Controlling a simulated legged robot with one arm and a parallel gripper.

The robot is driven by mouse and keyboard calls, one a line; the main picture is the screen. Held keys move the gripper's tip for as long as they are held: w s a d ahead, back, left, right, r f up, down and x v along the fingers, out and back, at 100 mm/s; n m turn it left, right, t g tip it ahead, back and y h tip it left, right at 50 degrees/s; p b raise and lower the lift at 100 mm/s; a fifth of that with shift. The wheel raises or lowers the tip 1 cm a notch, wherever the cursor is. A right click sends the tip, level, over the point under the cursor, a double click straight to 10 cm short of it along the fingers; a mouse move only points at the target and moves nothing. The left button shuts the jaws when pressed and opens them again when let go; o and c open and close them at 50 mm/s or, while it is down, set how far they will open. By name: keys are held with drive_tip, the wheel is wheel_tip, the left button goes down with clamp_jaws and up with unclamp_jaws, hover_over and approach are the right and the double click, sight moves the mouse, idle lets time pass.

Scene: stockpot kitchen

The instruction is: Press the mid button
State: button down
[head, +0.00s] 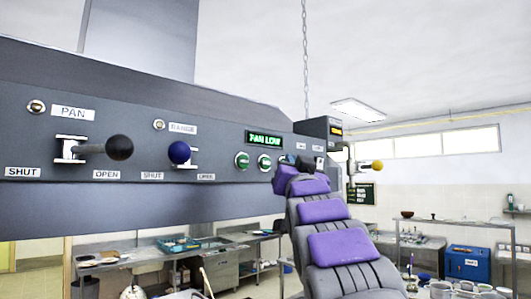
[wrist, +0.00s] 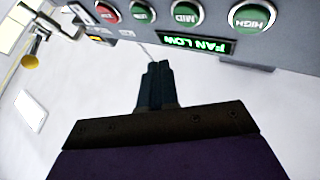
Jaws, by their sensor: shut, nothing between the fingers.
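The green MID button (wrist: 186,13) shows at the top of the wrist view. The green HIGH button (wrist: 252,18) is to its right, and another green button (wrist: 143,11) and a red button (wrist: 107,12) are to its left. A lit display (wrist: 197,43) reads FAN LOW. In the head view the display (head: 264,139) sits above two green buttons; the right one (head: 265,162) matches MID by order. My gripper (wrist: 157,66) is shut and empty, its fingertips apart from the buttons in the picture. In the head view my arm hides the other buttons.
The grey hood panel carries a black-knobbed lever (head: 120,147) and a blue-knobbed lever (head: 179,152) on the left. A yellow knob (head: 377,165) sticks out at the right. A chain (head: 305,55) hangs above. Worktops and a blue box (head: 467,262) stand behind.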

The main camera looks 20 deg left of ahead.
sight(265, 163)
drive_tip(key=a+p, duration=0.1)
drive_tip(key=p, duration=0.2)
drive_tip(key=w+a+p, duration=0.1)
drive_tip(key=a+p, duration=0.1)
drive_tip(key=p, duration=0.1)
drive_tip(key=w+a+p, duration=0.1)
drive_tip(key=p, duration=0.2)
drive_tip(key=shift+a+r, duration=0.1)
drive_tip(key=shift+a, duration=0.05)
drive_tip(key=shift+a+p, duration=0.25)
drive_tip(key=shift+p, duration=0.45)
idle(1.5)
drive_tip(key=shift+w+a+p, duration=0.25)
drive_tip(key=shift+a+p, duration=0.2)
idle(0.8)
drive_tip(key=shift+s+d+b, duration=0.2)
drive_tip(key=shift+d+b, duration=0.2)
drive_tip(key=shift+b, duration=0.7)
drive_tip(key=shift+s+d+b, duration=0.15)
drive_tip(key=shift+d+b, duration=0.2)
drive_tip(key=shift+b, duration=0.15)
drive_tip(key=shift+d+b, duration=0.1)
drive_tip(key=shift+b, duration=0.25)
